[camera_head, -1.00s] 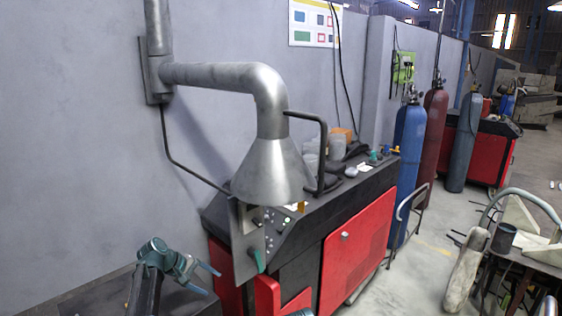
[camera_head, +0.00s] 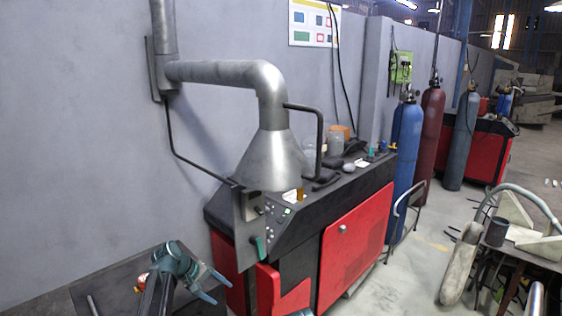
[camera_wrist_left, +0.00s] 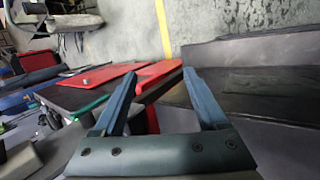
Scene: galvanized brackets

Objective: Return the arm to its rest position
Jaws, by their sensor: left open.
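My left gripper (camera_head: 217,286) is at the lower left in the head view, in front of the red and black machine (camera_head: 353,247). Its two teal fingers are apart, with nothing between them. In the left wrist view the gripper (camera_wrist_left: 160,88) also shows open and empty, with the red machine panels (camera_wrist_left: 98,76) beyond its fingers. A small teal piece (camera_head: 300,313) at the bottom edge of the head view may be part of my right gripper, but its fingers cannot be made out.
A dark tabletop (camera_head: 95,290) is at the lower left below my left arm. A metal extraction hood (camera_head: 272,165) hangs above the machine. Gas cylinders, one blue (camera_head: 405,150) and one dark red (camera_head: 430,130), stand behind it. Open floor (camera_head: 410,285) lies to the right.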

